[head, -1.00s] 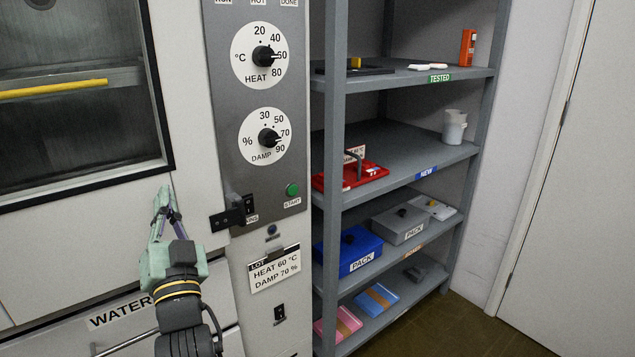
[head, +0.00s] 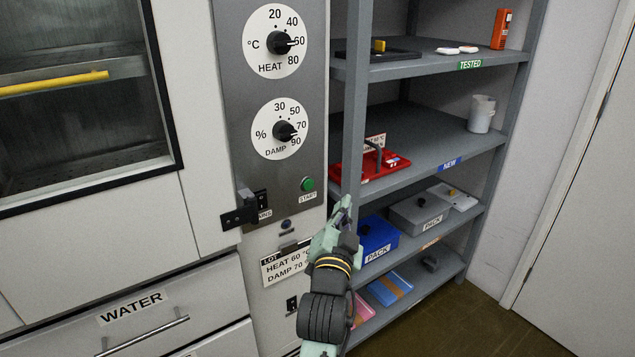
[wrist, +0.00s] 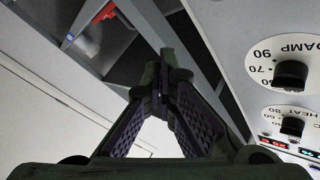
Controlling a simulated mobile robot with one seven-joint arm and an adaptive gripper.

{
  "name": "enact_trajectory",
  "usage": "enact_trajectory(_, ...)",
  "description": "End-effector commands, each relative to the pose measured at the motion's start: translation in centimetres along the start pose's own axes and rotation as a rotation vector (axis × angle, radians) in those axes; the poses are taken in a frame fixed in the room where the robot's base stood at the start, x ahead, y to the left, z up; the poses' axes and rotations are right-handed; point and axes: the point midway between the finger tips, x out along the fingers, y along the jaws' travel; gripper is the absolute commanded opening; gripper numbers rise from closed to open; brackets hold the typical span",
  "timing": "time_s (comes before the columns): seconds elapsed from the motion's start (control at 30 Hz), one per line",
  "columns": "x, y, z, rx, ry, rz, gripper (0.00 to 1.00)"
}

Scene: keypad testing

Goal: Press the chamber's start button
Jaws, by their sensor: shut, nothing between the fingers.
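The green start button (head: 307,184) sits on the chamber's grey control panel (head: 268,185), low on its right side, above a START label. My gripper (head: 343,205) is shut and empty, in front of the panel's right edge and the shelf post, below and to the right of the button in the head view. The two do not touch in the picture. In the wrist view the fingers of my gripper (wrist: 160,92) meet at the tips. The start button does not show in the wrist view.
The HEAT dial (head: 281,43) and DAMP dial (head: 284,131) are above the button. A lot card (head: 282,266) hangs below, partly behind my arm. The grey shelf rack (head: 400,193) stands close on the right.

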Motion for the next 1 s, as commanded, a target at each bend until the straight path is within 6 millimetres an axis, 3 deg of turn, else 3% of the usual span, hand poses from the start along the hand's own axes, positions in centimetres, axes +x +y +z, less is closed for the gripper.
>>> enact_trajectory(0.43,0.6,-0.4,0.5,0.001,-0.002,-0.001,0.0)
enact_trajectory(1.0,5.5,-4.0,4.1,0.001,0.0,-0.001,0.0)
